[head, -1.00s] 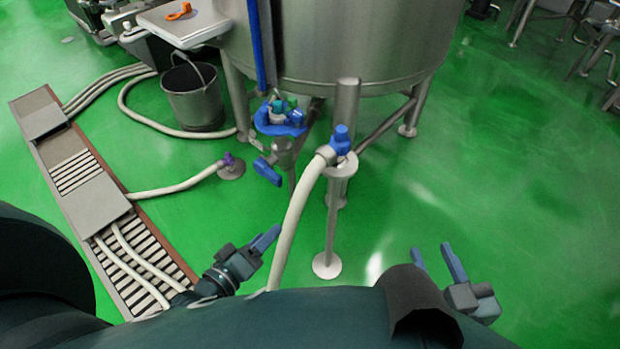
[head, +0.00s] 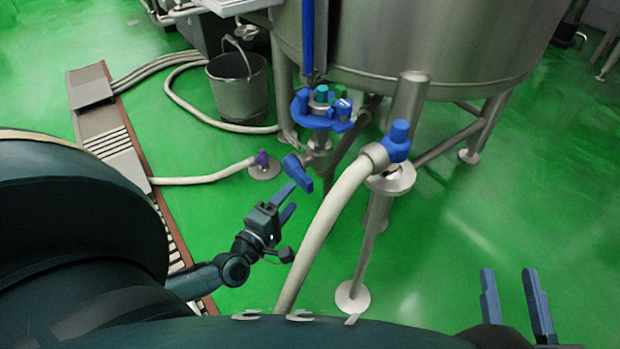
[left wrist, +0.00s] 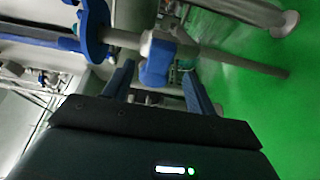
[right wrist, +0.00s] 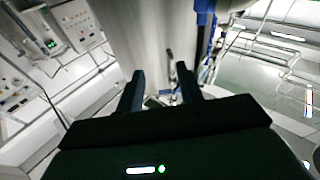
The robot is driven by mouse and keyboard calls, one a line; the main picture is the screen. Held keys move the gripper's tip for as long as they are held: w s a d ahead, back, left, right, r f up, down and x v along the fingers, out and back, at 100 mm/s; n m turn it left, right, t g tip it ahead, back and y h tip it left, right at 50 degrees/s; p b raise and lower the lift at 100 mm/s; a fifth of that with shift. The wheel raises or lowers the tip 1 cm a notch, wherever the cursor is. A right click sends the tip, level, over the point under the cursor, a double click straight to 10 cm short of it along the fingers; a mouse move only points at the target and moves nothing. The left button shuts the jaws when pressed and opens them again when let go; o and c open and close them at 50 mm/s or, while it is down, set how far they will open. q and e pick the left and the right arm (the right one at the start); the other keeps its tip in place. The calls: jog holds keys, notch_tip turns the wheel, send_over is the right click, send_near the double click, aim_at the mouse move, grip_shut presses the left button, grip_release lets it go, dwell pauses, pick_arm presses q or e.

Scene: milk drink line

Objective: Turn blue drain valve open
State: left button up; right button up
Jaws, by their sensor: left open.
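The blue drain valve handle (head: 298,173) sits on the metal outlet under the steel tank and slants down to the right. In the left wrist view the blue handle (left wrist: 157,64) appears just ahead of my fingers, between their tips. My left gripper (head: 292,197) is open and empty, just below the handle; I cannot tell whether it touches. My right gripper (head: 509,274) is open and empty at the lower right, away from the valve. It also shows in the right wrist view (right wrist: 160,80) with nothing between the fingers.
The steel tank (head: 420,45) stands above the valve. A pale hose (head: 325,225) with a blue fitting (head: 398,142) runs down just right of my left gripper, beside a metal stand (head: 368,240). A bucket (head: 240,92) stands at the left. Green floor is clear at the right.

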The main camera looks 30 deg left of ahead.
aim_at(302, 184)
pick_arm(q)
jog(key=w+b, duration=0.2)
jog(key=w, duration=0.7)
jog(key=shift+w, duration=0.1)
jog(key=shift+c, duration=0.4)
grip_shut()
